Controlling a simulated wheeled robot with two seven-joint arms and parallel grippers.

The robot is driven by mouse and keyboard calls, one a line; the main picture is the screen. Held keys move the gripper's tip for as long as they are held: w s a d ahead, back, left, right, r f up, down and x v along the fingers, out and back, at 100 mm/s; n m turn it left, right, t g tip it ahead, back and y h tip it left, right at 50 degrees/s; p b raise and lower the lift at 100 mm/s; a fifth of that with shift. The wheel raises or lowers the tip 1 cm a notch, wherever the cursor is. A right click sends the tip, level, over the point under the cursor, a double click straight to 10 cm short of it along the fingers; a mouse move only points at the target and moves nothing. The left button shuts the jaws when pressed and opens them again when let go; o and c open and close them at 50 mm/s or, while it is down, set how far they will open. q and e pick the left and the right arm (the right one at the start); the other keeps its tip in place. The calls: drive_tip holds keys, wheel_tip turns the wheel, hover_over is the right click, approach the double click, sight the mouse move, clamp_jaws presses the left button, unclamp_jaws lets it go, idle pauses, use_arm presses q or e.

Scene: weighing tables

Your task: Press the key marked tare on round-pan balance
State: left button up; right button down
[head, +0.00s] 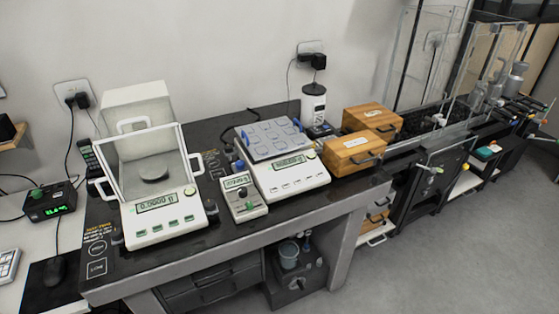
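The round-pan balance (153,238) stands on the left of the dark weighing table. Its small round grey pan (153,169) sits inside a clear draft shield with white-edged panels (144,122). Its display (158,201) reads about 0.0000 g. A row of several small green keys (173,224) runs along its sloped front, below the display. The marks on the keys are too small to read, so I cannot tell which one is tare. Neither of my grippers is in view.
A second balance (292,181) with a blue-and-grey top stands to the right. A small handheld unit (243,196) stands between them. Wooden boxes (352,153) are further right. A keypad (8,265) and mouse (54,271) lie at left. Space in front of the keys is clear.

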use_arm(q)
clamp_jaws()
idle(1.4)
